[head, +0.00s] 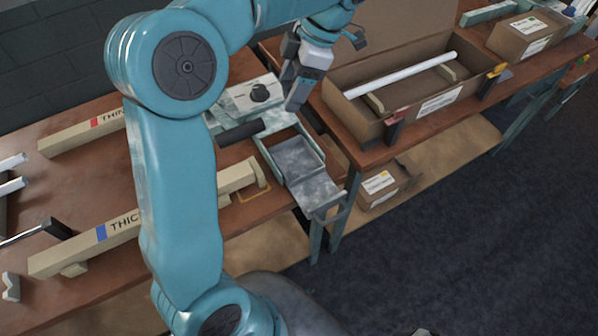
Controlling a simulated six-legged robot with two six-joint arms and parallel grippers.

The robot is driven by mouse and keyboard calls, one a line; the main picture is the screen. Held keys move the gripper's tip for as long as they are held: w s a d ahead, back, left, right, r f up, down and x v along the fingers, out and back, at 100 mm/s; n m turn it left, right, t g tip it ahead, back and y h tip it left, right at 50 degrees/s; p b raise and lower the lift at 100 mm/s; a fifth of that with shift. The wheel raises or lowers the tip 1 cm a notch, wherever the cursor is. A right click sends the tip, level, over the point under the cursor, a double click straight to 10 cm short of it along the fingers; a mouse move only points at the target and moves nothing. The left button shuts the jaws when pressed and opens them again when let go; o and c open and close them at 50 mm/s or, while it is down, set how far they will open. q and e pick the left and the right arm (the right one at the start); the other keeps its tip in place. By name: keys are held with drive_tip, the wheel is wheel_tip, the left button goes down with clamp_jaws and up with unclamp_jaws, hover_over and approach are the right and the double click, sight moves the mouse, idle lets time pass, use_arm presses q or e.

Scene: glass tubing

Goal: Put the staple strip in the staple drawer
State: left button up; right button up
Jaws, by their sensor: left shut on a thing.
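My left gripper (296,104) hangs pointing down just above and behind an open grey, metal-lined drawer (301,160). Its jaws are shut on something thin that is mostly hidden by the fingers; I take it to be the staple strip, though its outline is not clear. The drawer is a pale green-framed tray, pulled out towards the table's front edge, and its visible floor looks bare. No other staple strip shows. My right gripper is not in view.
A cardboard box (440,103) holding a white tube stands to the right. Beige THIN and THICK racks (75,256) lie left, partly behind my arm.

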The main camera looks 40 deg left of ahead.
use_arm(q)
drive_tip(key=d+b, duration=0.2)
drive_tip(key=b, duration=0.1)
hover_over(293, 164)
drive_tip(key=w, duration=0.1)
drive_tip(key=shift+m, duration=0.3)
drive_tip(key=f, duration=1.4)
drive_tip(key=shift+w+d+f, duration=0.1)
drive_tip(key=shift+d+f, duration=0.3)
wheel_tip(293, 164, down, 5)
drive_tip(key=shift+r, duration=0.15)
drive_tip(key=o, duration=0.8)
drive_tip(key=shift+c, duration=0.2)
